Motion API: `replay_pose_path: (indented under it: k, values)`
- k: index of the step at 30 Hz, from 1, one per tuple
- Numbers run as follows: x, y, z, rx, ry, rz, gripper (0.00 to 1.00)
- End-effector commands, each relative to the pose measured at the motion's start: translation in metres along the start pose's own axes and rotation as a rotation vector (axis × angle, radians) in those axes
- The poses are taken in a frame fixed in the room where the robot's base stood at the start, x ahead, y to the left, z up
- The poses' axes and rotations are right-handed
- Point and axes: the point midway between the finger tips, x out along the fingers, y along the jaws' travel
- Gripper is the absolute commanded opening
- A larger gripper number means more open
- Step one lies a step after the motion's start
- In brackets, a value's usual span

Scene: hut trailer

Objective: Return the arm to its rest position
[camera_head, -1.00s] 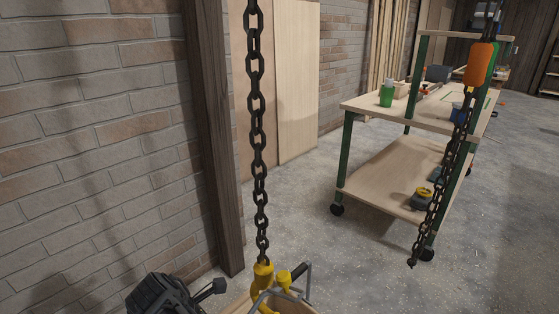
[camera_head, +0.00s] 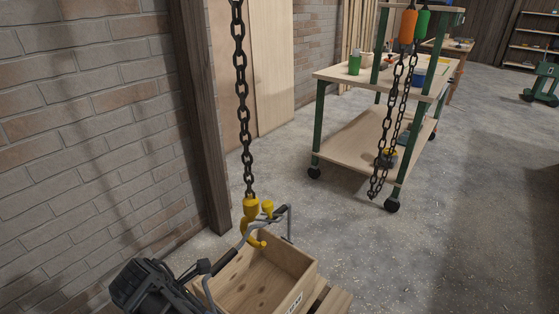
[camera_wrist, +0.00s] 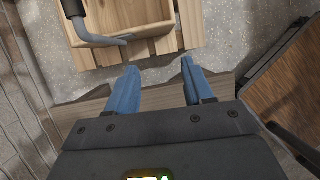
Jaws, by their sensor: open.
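My gripper (camera_wrist: 158,85) shows in the wrist view with its two blue fingers apart and nothing between them. Below the fingers lie wooden boards and part of a wooden crate with a grey bar handle. My gripper's fingers are not clearly seen in the head view, where a dark jointed part at the bottom left may be my arm.
A wooden crate (camera_head: 296,262) stands at the bottom, by a yellow hook (camera_head: 251,212) on a hanging chain (camera_head: 241,90). A wheeled workbench (camera_head: 335,143) with more chains stands behind. A brick wall (camera_head: 90,120) is at left. Concrete floor (camera_head: 480,200) is free at right.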

Motion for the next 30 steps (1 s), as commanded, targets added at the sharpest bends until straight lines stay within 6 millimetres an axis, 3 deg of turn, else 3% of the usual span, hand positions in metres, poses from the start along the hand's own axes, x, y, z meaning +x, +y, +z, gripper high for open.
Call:
replay_pose_path:
  k: [8, 17, 24, 30]
  values:
    - [0.025, -0.015, -0.010, 0.071, 0.039, 0.041, 0.52]
    - [0.063, -0.046, -0.028, 0.224, 0.119, 0.119, 0.52]
    - [0.101, -0.102, -0.051, 0.481, 0.237, 0.225, 0.52]
    - [0.113, -0.162, -0.063, 0.768, 0.347, 0.326, 0.52]
